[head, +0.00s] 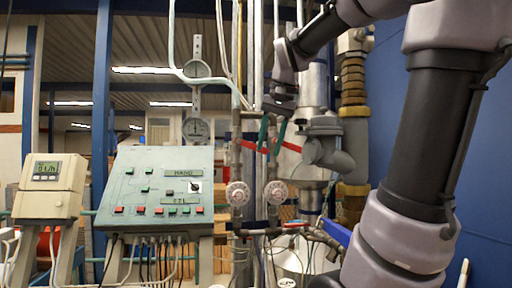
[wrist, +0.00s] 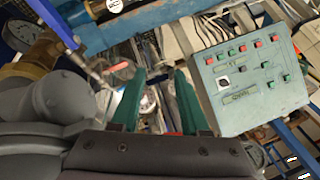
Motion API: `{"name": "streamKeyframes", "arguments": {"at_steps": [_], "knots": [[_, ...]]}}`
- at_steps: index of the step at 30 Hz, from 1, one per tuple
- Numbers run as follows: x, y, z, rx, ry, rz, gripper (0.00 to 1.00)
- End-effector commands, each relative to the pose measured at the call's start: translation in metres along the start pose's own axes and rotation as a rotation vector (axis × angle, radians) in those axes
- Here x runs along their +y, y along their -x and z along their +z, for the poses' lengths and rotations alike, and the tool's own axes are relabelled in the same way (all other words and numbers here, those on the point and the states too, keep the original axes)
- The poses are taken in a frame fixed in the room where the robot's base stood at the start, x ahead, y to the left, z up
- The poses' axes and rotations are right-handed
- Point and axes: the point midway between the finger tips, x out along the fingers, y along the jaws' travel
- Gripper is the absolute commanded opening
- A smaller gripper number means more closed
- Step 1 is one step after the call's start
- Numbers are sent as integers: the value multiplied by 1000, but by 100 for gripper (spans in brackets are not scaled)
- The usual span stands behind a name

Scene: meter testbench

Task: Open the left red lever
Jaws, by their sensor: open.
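The left red lever (head: 250,146) sits on the left vertical pipe in the head view, above a round white-faced dial. Its right end meets the green fingers of my gripper (head: 271,136) in the picture; I cannot tell whether they touch. A second red lever (head: 291,146) shows just right of the fingers. My gripper is open, its green fingers apart and pointing down. In the wrist view my gripper (wrist: 160,74) is open, with pipework and a pale dial between the fingers. A red lever (wrist: 118,66) shows left of the fingers there; I cannot tell which one.
A sloped control panel (head: 140,165) with coloured buttons stands left of the pipes. A meter box (head: 48,186) is farther left. Two white-faced dials (head: 238,193) sit below the levers. A grey valve body (head: 328,150) and thick pipes crowd the right side.

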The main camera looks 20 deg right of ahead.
Motion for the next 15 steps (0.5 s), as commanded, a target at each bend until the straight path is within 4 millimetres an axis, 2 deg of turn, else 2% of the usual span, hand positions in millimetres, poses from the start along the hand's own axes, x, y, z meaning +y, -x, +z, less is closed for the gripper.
{"name": "streamKeyframes", "arguments": {"at_steps": [1,7,11,15], "knots": [[-6,7,-21,-19,-42,32,45],[-24,35,-98,-79,-290,184,45],[-38,44,-143,-96,-479,272,45],[-56,44,-184,-93,-703,349,45]]}}
